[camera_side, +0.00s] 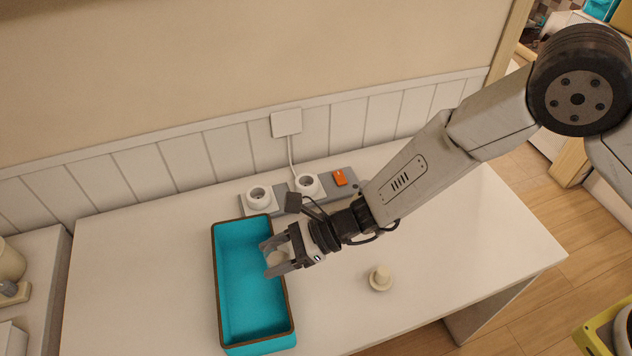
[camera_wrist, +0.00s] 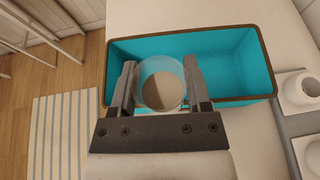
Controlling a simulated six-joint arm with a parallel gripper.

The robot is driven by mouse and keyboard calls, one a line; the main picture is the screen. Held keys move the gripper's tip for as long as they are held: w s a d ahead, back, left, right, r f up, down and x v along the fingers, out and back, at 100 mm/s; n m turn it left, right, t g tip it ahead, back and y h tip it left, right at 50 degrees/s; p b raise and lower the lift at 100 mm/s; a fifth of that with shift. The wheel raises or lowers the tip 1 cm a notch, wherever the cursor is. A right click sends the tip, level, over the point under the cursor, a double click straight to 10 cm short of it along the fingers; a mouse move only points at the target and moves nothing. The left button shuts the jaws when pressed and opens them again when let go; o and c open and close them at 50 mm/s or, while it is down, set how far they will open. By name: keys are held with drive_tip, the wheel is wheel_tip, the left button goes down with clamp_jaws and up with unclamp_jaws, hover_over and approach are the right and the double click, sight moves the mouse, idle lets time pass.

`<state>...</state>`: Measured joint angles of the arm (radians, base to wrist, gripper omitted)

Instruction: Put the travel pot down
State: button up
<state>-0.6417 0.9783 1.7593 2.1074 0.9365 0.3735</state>
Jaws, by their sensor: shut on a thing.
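My gripper (camera_side: 272,256) is shut on the travel pot (camera_side: 277,258), a small pale round pot. In the side view it is over the right part of a teal box with a brown rim (camera_side: 250,318). In the wrist view the pot (camera_wrist: 162,88) sits between the two dark fingers, with a translucent rim and a greyish-beige round face. The teal box (camera_wrist: 225,72) lies behind it in that view. The pot appears held above the box floor, but its exact height is hard to tell.
A grey power strip with two white round sockets (camera_side: 259,198) and an orange switch (camera_side: 340,177) lies by the wall behind the box. A small cream knob-shaped object (camera_side: 381,278) stands on the white table (camera_side: 455,235) to the right. The table left of the box is clear.

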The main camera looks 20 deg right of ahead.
wheel_tip(320, 180, down, 5)
drive_tip(key=w+a, duration=0.2)
drive_tip(key=shift+w+a+r, duration=0.15)
drive_tip(key=shift+w+a, duration=0.15)
drive_tip(key=shift+w, duration=0.1)
drive_tip(key=shift+w+a+f, duration=0.1)
drive_tip(key=shift+f, duration=0.8)
drive_tip(key=shift+w+a+f, duration=0.1)
drive_tip(key=shift+f, duration=0.8)
drive_tip(key=shift+f, duration=0.6)
drive_tip(key=o, duration=1.3)
